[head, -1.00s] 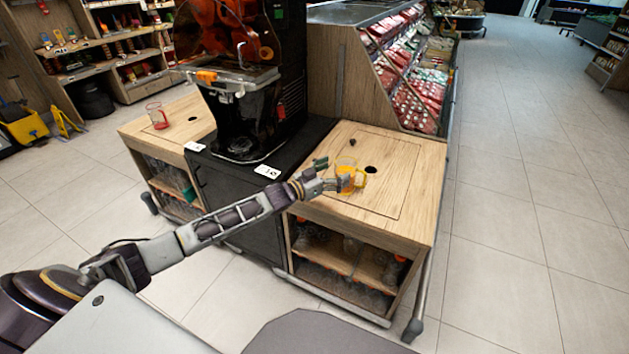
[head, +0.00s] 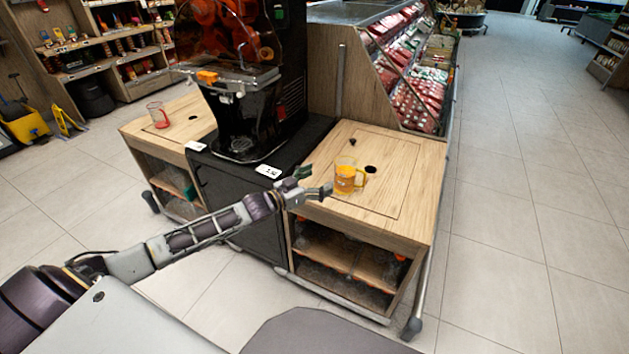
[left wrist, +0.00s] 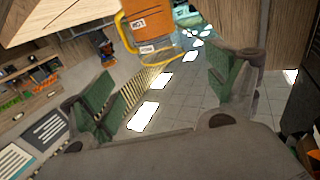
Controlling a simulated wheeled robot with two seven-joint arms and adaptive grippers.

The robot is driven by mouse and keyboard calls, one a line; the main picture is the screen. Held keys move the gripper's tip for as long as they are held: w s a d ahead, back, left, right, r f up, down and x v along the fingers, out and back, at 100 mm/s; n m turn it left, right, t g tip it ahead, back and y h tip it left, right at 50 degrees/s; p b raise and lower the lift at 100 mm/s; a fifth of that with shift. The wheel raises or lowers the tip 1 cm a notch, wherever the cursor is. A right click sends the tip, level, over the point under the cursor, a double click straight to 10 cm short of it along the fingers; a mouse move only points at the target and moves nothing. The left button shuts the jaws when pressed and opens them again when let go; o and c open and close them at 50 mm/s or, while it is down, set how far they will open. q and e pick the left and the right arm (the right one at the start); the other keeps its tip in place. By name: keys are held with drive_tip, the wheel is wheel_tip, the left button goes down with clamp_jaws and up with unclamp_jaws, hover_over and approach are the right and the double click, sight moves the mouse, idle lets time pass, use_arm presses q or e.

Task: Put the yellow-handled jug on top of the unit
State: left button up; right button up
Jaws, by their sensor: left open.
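The yellow-handled jug (head: 345,180) stands upright on the light wooden top of the unit (head: 400,205), to the right of the black juicer. It looks full of orange, and its handle points right. My left gripper (head: 318,181) is open, just left of the jug and apart from it. In the left wrist view the jug (left wrist: 150,27) shows at the top, beyond the spread green-padded fingers of the gripper (left wrist: 160,90). Nothing is between the fingers. My right gripper is not in view.
The orange juicer (head: 245,100) stands on a black cabinet left of the jug. A red-handled jug (head: 157,114) stands on the left wooden top. A round hole (head: 370,169) lies behind the yellow-handled jug. The wooden top is clear to the right.

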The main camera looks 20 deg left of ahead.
use_arm(q)
drive_tip(key=shift+s+a, duration=0.3)
drive_tip(key=shift+s, duration=0.3)
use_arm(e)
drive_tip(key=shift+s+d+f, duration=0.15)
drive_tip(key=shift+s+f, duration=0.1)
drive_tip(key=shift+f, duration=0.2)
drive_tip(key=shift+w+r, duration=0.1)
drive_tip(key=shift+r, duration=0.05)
